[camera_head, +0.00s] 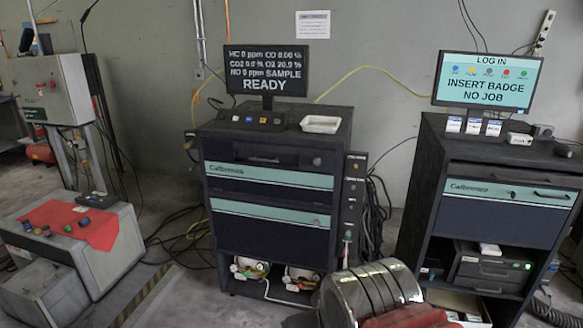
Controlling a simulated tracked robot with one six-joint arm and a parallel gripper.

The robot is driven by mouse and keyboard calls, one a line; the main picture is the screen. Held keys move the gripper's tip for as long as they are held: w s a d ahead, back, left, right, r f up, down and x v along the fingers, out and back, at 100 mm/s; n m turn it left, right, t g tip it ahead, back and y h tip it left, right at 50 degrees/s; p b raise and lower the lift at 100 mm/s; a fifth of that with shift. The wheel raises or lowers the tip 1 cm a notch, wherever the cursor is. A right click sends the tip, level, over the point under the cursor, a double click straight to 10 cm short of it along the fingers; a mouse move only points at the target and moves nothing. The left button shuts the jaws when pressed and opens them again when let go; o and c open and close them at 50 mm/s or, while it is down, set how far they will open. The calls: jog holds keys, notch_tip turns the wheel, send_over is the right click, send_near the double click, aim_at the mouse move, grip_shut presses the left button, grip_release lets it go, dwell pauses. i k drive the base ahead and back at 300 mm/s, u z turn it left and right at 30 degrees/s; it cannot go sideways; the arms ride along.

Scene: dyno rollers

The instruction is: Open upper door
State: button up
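The middle dark cabinet (343,134) faces me in the head view. The right cabinet (416,200) has a similar teal-striped front panel (500,218) with a handle, also closed. I cannot tell which cabinet is meant. My gripper is not in view.
A banded metal cylinder (368,292) and a red object (412,318) stand close at bottom centre-right. A grey box with a red cloth (90,228) is at left. Cables (180,240) lie between it and the middle cabinet. Floor (190,300) before that cabinet is partly clear.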

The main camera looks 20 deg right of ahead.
aim_at(313, 181)
jog(key=u, duration=1.5)
jog(key=k, duration=0.75)
jog(key=z, duration=0.8)
jog(key=i, duration=0.95)
jog(key=z, duration=0.05)
